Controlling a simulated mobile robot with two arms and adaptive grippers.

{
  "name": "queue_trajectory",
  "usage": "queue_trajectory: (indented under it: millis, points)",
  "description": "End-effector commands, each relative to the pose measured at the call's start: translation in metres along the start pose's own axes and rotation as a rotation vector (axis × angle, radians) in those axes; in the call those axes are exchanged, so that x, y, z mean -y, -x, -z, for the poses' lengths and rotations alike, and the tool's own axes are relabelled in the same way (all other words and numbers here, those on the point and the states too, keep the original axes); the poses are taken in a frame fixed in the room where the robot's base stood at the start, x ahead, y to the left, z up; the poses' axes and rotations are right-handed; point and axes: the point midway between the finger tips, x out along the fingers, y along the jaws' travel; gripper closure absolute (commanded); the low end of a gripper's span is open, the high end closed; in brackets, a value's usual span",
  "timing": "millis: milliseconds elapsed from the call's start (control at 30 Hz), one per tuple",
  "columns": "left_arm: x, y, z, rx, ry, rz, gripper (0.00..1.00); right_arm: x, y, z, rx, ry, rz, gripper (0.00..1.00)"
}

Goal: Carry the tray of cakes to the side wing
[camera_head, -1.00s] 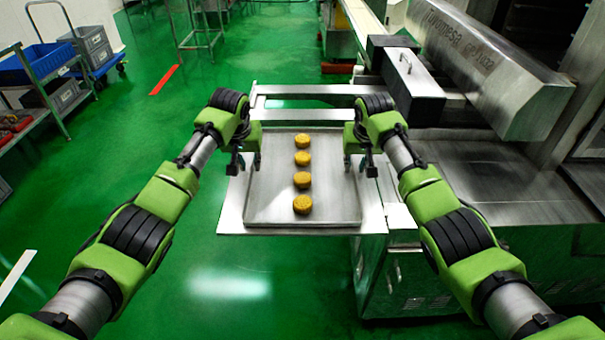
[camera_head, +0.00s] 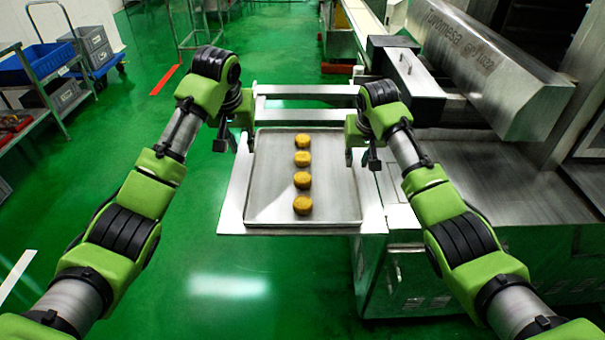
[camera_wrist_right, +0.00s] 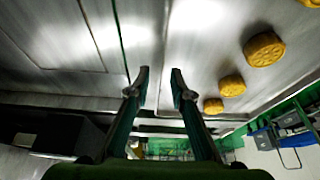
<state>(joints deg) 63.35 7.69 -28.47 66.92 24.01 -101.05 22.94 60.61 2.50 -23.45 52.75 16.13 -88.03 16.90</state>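A flat metal tray (camera_head: 335,208) carries a row of several round golden cakes (camera_head: 302,180). It lies on the metal side wing (camera_head: 231,214) that sticks out from the machine's left side. My left gripper (camera_head: 235,143) is open and empty, raised by the tray's far left corner. My right gripper (camera_head: 362,161) is open and empty above the tray's right edge. In the right wrist view its fingertips (camera_wrist_right: 159,82) stand apart with nothing between them. The cakes also show there (camera_wrist_right: 232,86), to the right of the fingers.
A cart with a blue crate (camera_head: 35,63) stands far left. The green floor (camera_head: 150,100) left of the wing is clear.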

Motion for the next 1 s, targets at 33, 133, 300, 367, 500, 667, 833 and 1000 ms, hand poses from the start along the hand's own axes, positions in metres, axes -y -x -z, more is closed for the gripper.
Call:
queue_trajectory:
  millis: [33, 133, 300, 367, 500, 667, 833, 1000]
  points:
    - [0.000, 0.000, 0.000, 0.000, 0.000, 0.000, 0.79, 0.000, 0.013, 0.002, -0.006, 0.001, 0.002, 0.79]
    - [0.000, 0.000, 0.000, 0.000, 0.000, 0.000, 0.79, 0.000, 0.034, 0.002, -0.006, 0.001, 0.001, 0.79]
    - [0.000, 0.000, 0.000, 0.000, 0.000, 0.000, 0.79, 0.000, 0.065, 0.001, -0.004, -0.001, 0.000, 0.79]
    - [0.000, 0.000, 0.000, 0.000, 0.000, 0.000, 0.79, 0.000, 0.073, 0.002, -0.004, -0.001, 0.000, 0.79]
    - [0.000, 0.000, 0.000, 0.000, 0.000, 0.000, 0.79, 0.000, 0.083, 0.001, -0.002, 0.000, 0.000, 0.79]
    - [0.000, 0.000, 0.000, 0.000, 0.000, 0.000, 0.79, 0.000, 0.085, 0.000, 0.000, 0.000, -0.001, 0.79]
    - [0.000, 0.000, 0.000, 0.000, 0.000, 0.000, 0.79, 0.000, 0.085, 0.000, -0.001, 0.000, 0.000, 0.79]
    - [0.000, 0.000, 0.000, 0.000, 0.000, 0.000, 0.79, 0.000, 0.085, 0.001, -0.001, 0.000, 0.000, 0.79]
